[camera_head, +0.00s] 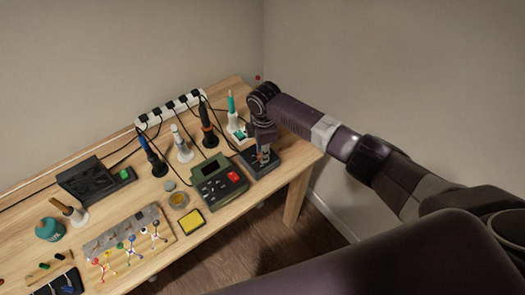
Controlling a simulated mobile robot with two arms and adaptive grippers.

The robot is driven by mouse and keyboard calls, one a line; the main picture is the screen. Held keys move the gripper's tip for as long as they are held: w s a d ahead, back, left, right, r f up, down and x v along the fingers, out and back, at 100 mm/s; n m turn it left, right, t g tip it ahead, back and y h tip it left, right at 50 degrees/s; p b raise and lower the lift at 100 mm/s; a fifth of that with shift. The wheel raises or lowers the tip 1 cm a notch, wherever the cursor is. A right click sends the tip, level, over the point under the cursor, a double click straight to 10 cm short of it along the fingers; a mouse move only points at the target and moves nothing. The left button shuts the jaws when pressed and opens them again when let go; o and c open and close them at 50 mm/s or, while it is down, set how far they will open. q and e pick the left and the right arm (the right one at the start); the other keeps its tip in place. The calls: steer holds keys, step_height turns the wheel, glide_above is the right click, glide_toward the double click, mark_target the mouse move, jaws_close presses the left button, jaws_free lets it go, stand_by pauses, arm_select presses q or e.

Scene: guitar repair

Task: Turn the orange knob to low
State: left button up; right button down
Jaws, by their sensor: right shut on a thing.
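My right gripper (262,151) points down over a small black box (273,166) at the right end of the workbench. It is shut on the orange knob (259,157) on top of that box. Only a small bit of orange shows between and beside the fingers. The knob's pointer and any low mark are hidden or too small to read. My left gripper is not in view.
A green unit with a dark screen and red buttons (217,182) stands left of the box. Soldering irons in holders (182,146), a power strip (170,112) and cables lie behind. Helping-hand clips (128,245) and a yellow sponge (191,219) are at front left.

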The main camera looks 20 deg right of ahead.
steer(key=shift+w+r, duration=0.1)
steer(key=c, duration=1.7)
jaws_free()
steer(key=shift+r, duration=0.1)
steer(key=r, duration=0.8)
steer(key=s+r, duration=0.1)
steer(key=r, duration=0.2)
steer(key=shift+r, duration=0.4)
steer(key=shift+a+f, duration=0.1)
